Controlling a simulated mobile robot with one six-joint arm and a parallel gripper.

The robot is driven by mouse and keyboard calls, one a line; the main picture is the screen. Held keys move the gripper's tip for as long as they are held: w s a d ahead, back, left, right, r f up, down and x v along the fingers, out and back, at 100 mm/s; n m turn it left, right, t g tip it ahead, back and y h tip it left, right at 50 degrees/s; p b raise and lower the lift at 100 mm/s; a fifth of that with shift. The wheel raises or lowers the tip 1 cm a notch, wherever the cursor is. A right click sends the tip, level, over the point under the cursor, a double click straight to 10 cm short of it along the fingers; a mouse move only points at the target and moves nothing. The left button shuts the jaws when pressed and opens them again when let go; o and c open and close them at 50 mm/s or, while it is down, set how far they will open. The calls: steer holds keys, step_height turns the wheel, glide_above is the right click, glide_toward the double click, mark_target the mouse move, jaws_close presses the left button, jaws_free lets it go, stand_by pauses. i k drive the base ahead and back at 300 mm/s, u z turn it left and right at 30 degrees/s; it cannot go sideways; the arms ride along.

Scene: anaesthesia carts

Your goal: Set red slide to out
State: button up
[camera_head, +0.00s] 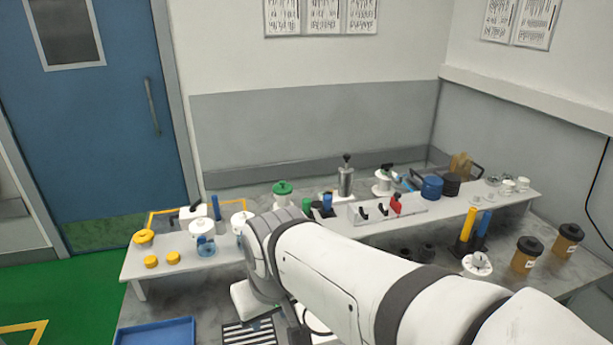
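The red slide (396,204) stands at the right part of a low pale panel (412,213) on the raised shelf, right of centre. Small black levers (364,212) stand to its left on the same panel. Whether the slide is in or out is too small to tell. My white arm reaches from the lower right to the middle, in front of and below the panel. The end of my arm is bent down at the bottom centre, left of the red slide and apart from it. My gripper's fingers are not clearly visible there.
Yellow rings (143,237), white-lidded jars (202,238) and a green-topped container (283,193) crowd the shelf's left side. A blue tray (156,333) lies at the front left.

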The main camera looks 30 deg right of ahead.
mark_target(395, 204)
steer(key=u, duration=0.25)
steer(key=k, duration=1.7)
steer(key=z, duration=1)
steer(key=i, duration=1.65)
steer(key=z, duration=0.1)
